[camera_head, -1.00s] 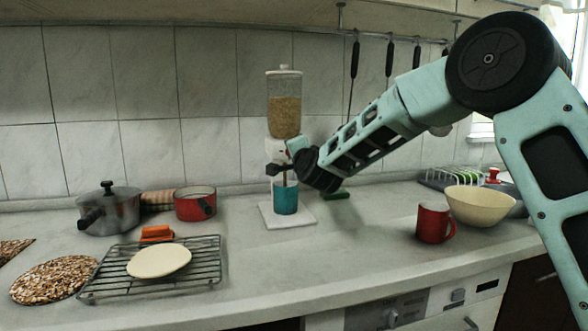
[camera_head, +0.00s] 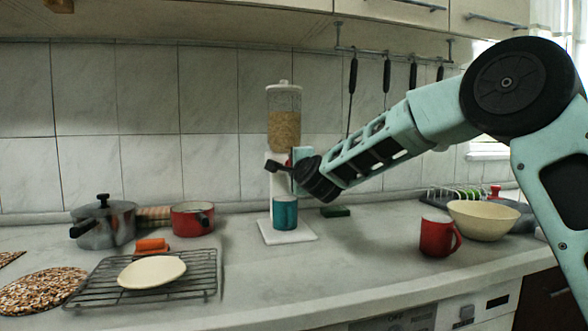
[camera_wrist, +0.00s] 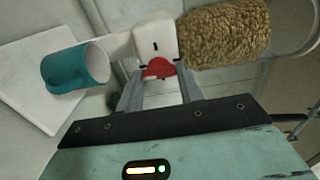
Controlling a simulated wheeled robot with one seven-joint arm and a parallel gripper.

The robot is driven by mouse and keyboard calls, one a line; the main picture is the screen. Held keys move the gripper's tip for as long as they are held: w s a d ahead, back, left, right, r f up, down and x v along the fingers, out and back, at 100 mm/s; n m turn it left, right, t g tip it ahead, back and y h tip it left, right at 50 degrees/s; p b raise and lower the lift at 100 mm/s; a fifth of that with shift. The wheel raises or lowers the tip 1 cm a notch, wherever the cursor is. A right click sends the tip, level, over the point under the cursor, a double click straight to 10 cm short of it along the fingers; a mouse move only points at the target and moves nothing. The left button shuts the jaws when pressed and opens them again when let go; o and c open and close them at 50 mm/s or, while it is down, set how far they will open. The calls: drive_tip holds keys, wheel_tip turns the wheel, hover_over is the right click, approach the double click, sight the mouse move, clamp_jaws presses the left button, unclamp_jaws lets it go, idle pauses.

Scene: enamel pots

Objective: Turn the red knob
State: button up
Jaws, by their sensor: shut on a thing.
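The red knob (camera_wrist: 158,69) is on the front of the white dispenser body (camera_wrist: 156,40). In the wrist view my gripper (camera_wrist: 157,80) has one finger on each side of the knob and is shut on it. In the head view my gripper (camera_head: 291,164) is at the dispenser's front and mostly covers the knob. The dispenser's clear hopper (camera_head: 284,118) holds brown grain, also large in the wrist view (camera_wrist: 225,35). A teal mug (camera_head: 285,212) stands on the dispenser's white base (camera_head: 288,237), below the outlet.
A red mug (camera_head: 436,237) and cream bowl (camera_head: 483,220) stand to the right. A grey pot (camera_head: 105,224), red pan (camera_head: 192,219) and wire rack (camera_head: 200,283) with a cream plate (camera_head: 152,272) are left. Utensils hang behind my arm. The counter before the dispenser is clear.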

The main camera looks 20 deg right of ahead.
drive_tip(key=shift+f, duration=0.1)
drive_tip(key=o, duration=1)
drive_tip(key=s+b, duration=0.1)
drive_tip(key=s, duration=1.6)
drive_tip(key=shift+s, duration=0.25)
